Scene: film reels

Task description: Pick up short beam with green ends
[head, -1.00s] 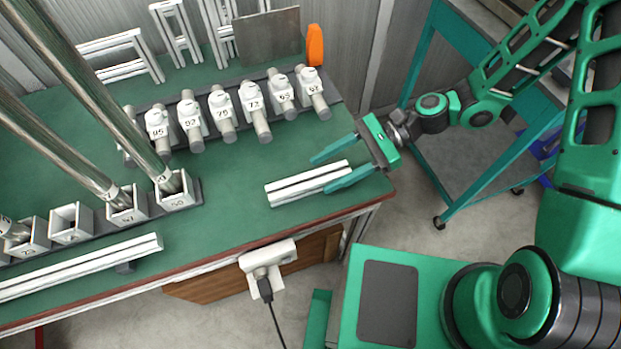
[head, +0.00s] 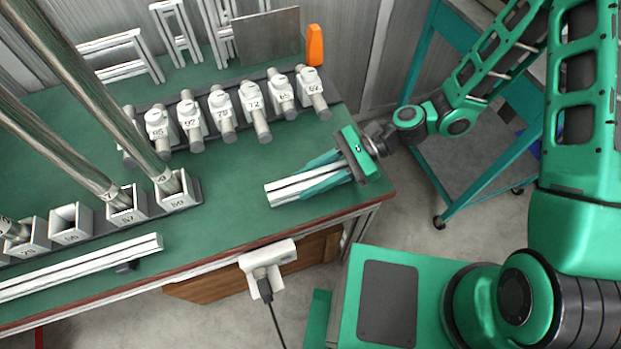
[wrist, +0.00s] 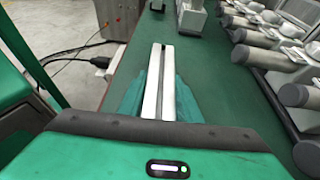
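A short pale beam (head: 283,191) with a dark groove lies on the green bench top near its right front corner. It also shows in the wrist view (wrist: 152,85), running away from me between my fingers. I see no clear green on its visible end; its near end is hidden by my gripper. My gripper (head: 302,182) has its two teal fingers along the beam's two sides. In the wrist view my gripper (wrist: 160,92) shows no gap between fingers and beam, so it looks shut on it. The beam still appears at bench height.
A row of numbered grey clamps (head: 222,117) stands behind the beam. Numbered square sockets (head: 174,201) with tall metal tubes stand to the left. A long pale beam (head: 80,267) lies at the front left. A white socket box with a cable (head: 267,260) hangs off the front edge.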

